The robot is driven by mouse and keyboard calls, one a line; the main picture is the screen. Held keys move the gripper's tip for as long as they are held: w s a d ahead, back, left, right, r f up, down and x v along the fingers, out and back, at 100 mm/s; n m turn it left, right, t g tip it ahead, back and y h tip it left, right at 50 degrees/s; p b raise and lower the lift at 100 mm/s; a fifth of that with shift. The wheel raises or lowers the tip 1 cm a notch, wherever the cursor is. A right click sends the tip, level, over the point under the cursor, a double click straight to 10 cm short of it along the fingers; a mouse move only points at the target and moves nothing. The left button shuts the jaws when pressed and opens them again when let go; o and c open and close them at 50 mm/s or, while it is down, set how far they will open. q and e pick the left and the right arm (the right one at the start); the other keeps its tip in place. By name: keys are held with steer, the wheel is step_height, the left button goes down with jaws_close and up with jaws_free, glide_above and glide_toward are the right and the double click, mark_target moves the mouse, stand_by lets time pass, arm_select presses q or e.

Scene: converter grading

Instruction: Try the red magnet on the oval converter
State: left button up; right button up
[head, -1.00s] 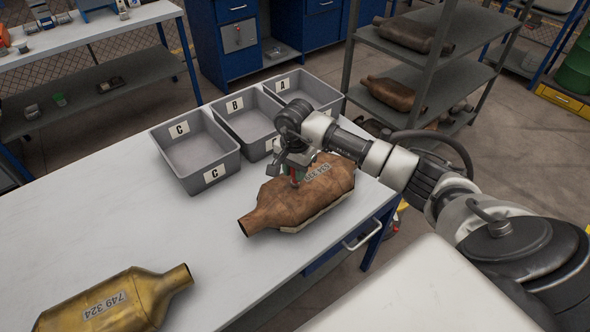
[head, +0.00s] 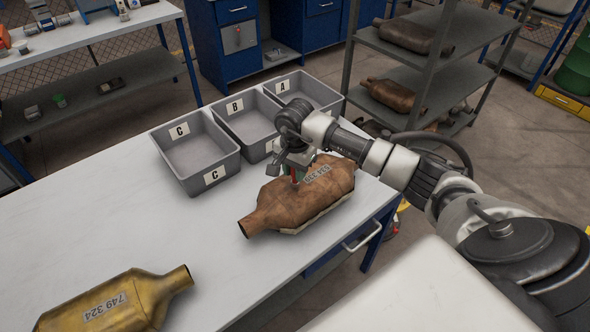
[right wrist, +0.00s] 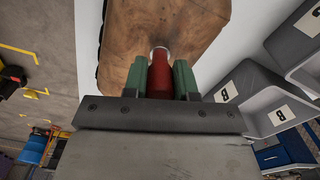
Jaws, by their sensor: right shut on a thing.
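A brown, rusty converter (head: 325,190) with a rounded, wide body lies on the white table, its pipe end towards the lower left. A number label sits on its top. My right gripper (head: 296,174) is over its upper left side. In the right wrist view, the gripper's green fingers are shut on a red magnet (right wrist: 159,82). The magnet's silver tip points at the brown converter (right wrist: 170,22) and appears to be at its surface; I cannot tell if it touches. A golden converter (head: 110,303), labelled 749 324, lies at the lower left. My left gripper is not in view.
Grey bins marked C (head: 222,177), B (head: 226,130) and A (head: 332,99) stand along the table's far edge, close behind the gripper. A shelf rack (head: 433,62) with more converters stands behind. The table's middle left is clear.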

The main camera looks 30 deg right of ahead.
steer(key=shift+r, duration=0.2)
stand_by(0.4)
steer(key=shift+r+p, duration=1.45)
steer(key=shift+r, duration=1.5)
steer(key=shift+f, duration=0.1)
